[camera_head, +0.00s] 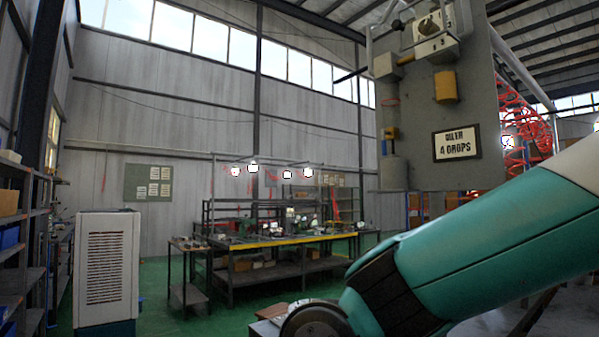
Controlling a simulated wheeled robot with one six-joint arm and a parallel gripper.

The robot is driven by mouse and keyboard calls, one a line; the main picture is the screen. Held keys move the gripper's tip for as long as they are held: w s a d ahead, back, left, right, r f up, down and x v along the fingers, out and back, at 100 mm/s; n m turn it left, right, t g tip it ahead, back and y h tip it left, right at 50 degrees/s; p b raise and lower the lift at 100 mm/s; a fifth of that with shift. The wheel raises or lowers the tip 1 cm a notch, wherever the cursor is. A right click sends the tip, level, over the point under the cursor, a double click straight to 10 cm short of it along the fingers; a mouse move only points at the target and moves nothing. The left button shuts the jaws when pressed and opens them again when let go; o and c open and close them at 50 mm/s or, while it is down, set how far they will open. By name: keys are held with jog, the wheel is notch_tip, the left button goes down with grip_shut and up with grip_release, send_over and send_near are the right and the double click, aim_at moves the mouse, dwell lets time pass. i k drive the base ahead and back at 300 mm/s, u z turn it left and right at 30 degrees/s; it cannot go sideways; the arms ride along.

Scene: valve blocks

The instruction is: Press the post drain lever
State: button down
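A grey panel (468,85) hangs at the upper right. I cannot tell which part is the post drain lever. My teal and white arm crosses the lower right, below and in front of the panel. My gripper is out of view.
A sign (456,143) on the panel seems to read "OILER 4 DROPS". A white cabinet (106,268) and shelves (12,250) stand at left. A long workbench (285,241) with items stands farther back.

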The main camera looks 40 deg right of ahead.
aim_at(383, 132)
jog(key=k, duration=0.6)
jog(key=u, duration=0.6)
jog(key=i, duration=1.75)
jog(key=z, duration=1)
jog(key=i, duration=0.6)
jog(key=z, duration=0.6)
